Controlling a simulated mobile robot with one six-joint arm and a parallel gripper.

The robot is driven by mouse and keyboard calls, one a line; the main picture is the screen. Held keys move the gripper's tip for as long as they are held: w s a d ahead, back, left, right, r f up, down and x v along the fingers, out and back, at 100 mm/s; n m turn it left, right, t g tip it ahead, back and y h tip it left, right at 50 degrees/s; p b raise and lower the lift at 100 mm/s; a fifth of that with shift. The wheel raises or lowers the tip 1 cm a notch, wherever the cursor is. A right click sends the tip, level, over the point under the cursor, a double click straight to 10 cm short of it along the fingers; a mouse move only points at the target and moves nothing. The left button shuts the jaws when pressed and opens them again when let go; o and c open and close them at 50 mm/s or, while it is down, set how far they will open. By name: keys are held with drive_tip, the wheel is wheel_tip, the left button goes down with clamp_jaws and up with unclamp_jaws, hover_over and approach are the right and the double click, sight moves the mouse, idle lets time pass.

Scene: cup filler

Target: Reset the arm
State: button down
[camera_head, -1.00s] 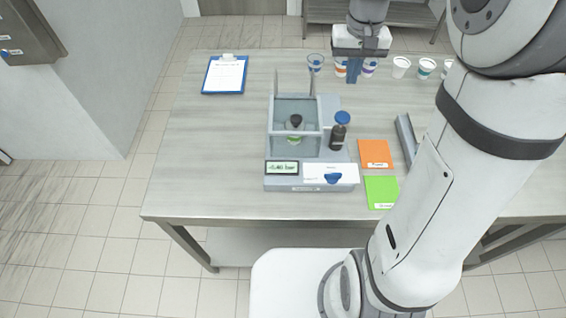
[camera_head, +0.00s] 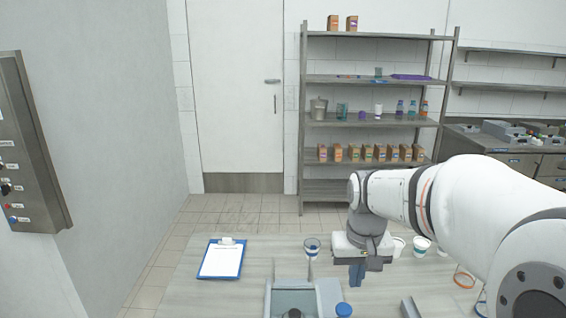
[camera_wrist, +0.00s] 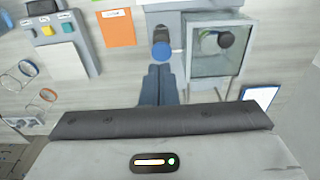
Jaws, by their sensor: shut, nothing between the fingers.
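My gripper (camera_head: 357,273) hangs above the table (camera_head: 200,296), pointing down, with its blue fingers together and nothing between them. My white arm reaches in from the right in the head view and covers part of the table.
A clipboard (camera_head: 222,258) lies on the table's left. White cups (camera_head: 421,246) stand right of my gripper. An orange card (camera_wrist: 118,28) lies near the bottle. A loaded shelf (camera_head: 372,125) stands behind the table, and a control panel (camera_head: 27,150) hangs on the left wall.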

drive_tip(key=s+t, duration=0.2)
drive_tip(key=s, duration=1.2)
drive_tip(key=shift+s+f+t, duration=0.2)
drive_tip(key=shift+f+t, duration=0.1)
drive_tip(key=shift+f, duration=0.05)
